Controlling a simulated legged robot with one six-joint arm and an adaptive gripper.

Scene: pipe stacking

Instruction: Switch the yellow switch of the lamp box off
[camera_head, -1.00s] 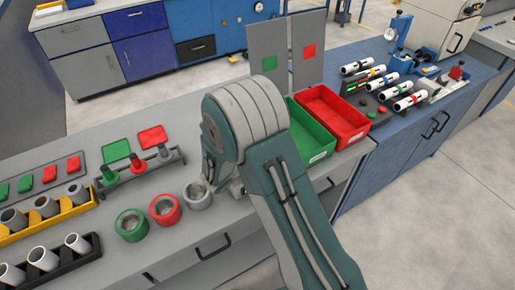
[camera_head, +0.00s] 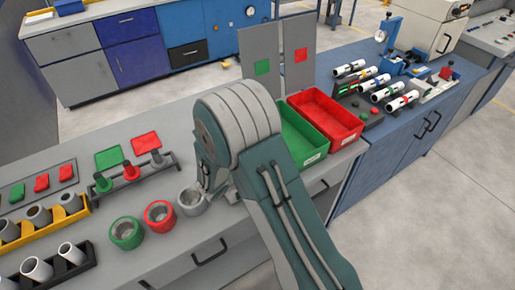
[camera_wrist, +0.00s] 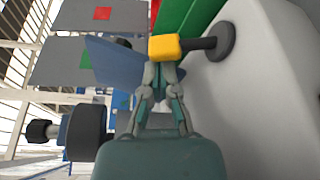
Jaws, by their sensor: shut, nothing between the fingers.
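The yellow switch (camera_wrist: 178,47) shows in the wrist view as a yellow block on a dark shaft. The shaft ends in a dark round base on a pale grey surface (camera_wrist: 285,80), which seems to be the lamp box. My gripper (camera_wrist: 163,68) is shut, with its fingertips close below the yellow block in the picture. I cannot tell whether they touch it. In the head view, my arm hides the switch and most of my gripper, and I cannot make out the lamp box.
A grey ring (camera_head: 193,200), a red ring (camera_head: 159,215) and a green ring (camera_head: 126,232) stand on the bench left of my arm. A green bin (camera_head: 301,137) and a red bin (camera_head: 327,118) stand just right of it. Upright grey panels (camera_head: 298,52) rise behind.

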